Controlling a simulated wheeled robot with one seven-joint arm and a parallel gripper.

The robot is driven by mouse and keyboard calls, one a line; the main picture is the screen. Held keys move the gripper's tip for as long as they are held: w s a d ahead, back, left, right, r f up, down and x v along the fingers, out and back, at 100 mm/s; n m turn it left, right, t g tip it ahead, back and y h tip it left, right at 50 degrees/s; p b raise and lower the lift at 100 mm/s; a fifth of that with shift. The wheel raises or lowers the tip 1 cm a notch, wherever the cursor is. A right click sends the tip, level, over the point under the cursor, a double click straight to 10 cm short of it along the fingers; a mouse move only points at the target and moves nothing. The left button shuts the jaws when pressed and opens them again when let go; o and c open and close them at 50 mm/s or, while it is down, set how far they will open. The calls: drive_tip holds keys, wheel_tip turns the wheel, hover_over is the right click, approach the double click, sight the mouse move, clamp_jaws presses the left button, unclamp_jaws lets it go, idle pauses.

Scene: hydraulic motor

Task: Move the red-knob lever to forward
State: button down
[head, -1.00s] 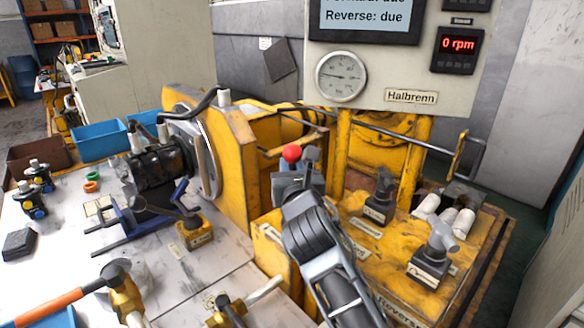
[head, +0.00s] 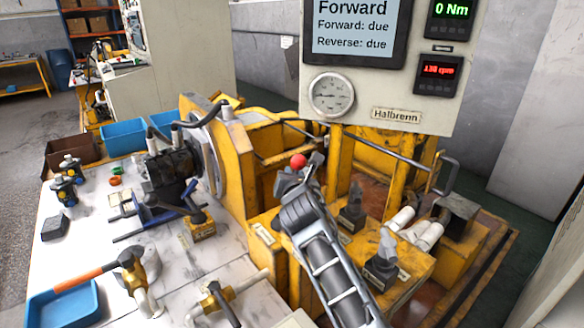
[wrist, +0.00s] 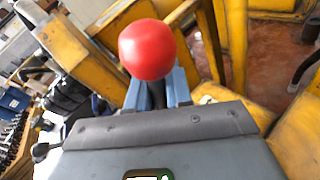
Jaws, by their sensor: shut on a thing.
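The red knob (head: 298,161) tops a lever on the yellow test bench. In the wrist view the red knob (wrist: 148,49) stands just above my gripper's fingers, and a dark lever shaft shows between them. My gripper (head: 292,178) is shut on the lever just below the knob; its blue-grey fingertips (wrist: 157,92) sit on either side of the shaft. The lever's base is hidden behind my arm. The screen (head: 355,28) reads "Forward", with "Forward: due" and "Reverse: due" below. The red readout (head: 438,70) shows about 130 rpm.
A bent metal bar (head: 400,158) crosses behind.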

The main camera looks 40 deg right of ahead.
drive_tip(key=shift+d+f+m+y+p, duration=0.35)
drive_tip(key=shift+d+p, duration=0.25)
drive_tip(key=shift+p, duration=0.35)
drive_tip(key=c, duration=1.1)
unclamp_jaws()
drive_tip(key=v, duration=0.7)
drive_tip(key=shift+s+a+r, duration=0.2)
drive_tip(key=shift+s, duration=0.1)
drive_tip(key=shift+a, duration=0.1)
